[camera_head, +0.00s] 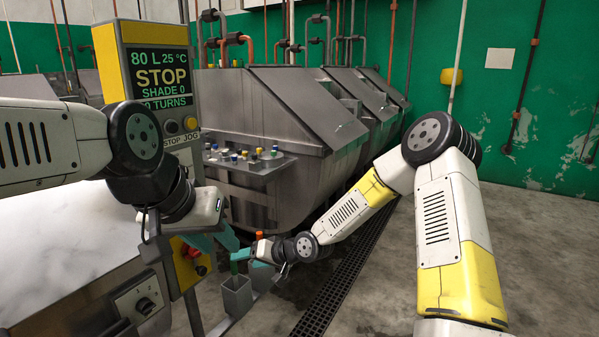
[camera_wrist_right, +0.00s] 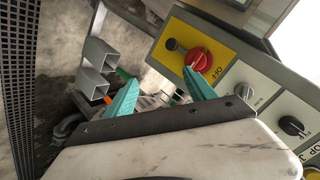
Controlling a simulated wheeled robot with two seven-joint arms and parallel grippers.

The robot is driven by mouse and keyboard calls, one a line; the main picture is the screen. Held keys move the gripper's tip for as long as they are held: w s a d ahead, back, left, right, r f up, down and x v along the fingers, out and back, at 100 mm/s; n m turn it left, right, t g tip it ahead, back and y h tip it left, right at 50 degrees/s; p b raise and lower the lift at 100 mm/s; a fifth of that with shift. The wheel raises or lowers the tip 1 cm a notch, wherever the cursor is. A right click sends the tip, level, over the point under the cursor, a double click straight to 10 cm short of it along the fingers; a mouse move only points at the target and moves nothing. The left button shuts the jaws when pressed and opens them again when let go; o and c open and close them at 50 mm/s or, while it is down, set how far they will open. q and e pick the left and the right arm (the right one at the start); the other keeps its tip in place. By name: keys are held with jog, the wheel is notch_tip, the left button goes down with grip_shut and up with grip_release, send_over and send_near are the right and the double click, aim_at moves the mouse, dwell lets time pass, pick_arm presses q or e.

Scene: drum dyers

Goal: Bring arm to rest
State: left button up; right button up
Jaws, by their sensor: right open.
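My right arm reaches in from the right in the head view, and its gripper (camera_head: 252,258) is low, beside grey square holders (camera_head: 237,296). In the right wrist view, the two teal fingers of the gripper (camera_wrist_right: 162,92) stand well apart with nothing held between them. My left arm comes in from the left, and its gripper (camera_head: 217,240) with teal fingers is just above and left of the right one, in front of the control post. Its finger gap is not clear. A green piece (camera_head: 234,267) shows at the top of a holder, partly hidden.
A yellow-edged control post (camera_head: 159,82) reads STOP. Its lower yellow panel has a red knob (camera_wrist_right: 197,59) close to the right gripper. Steel dyeing machines (camera_head: 290,115) stand behind, with several coloured caps on a shelf (camera_head: 250,165). A floor grate (camera_head: 340,275) runs beside open floor on the right.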

jog(key=s+d+r+t+h, duration=0.1)
jog(key=s+d+r+h, duration=0.3)
jog(key=d+r, duration=0.55)
jog(key=s+d+r+h, duration=0.35)
jog(key=d+r, duration=0.35)
jog(key=d, duration=0.5)
jog(key=s+d+r+m, duration=0.1)
jog(key=s+d+r, duration=0.3)
jog(key=s, duration=0.5)
jog(key=s+d+r, duration=0.3)
jog(key=s+r, duration=0.1)
jog(key=s, duration=0.6)
jog(key=shift+d+r+m, duration=0.35)
jog(key=shift+r+m, duration=0.05)
jog(key=shift+s+h, duration=0.1)
jog(key=shift+h, duration=0.15)
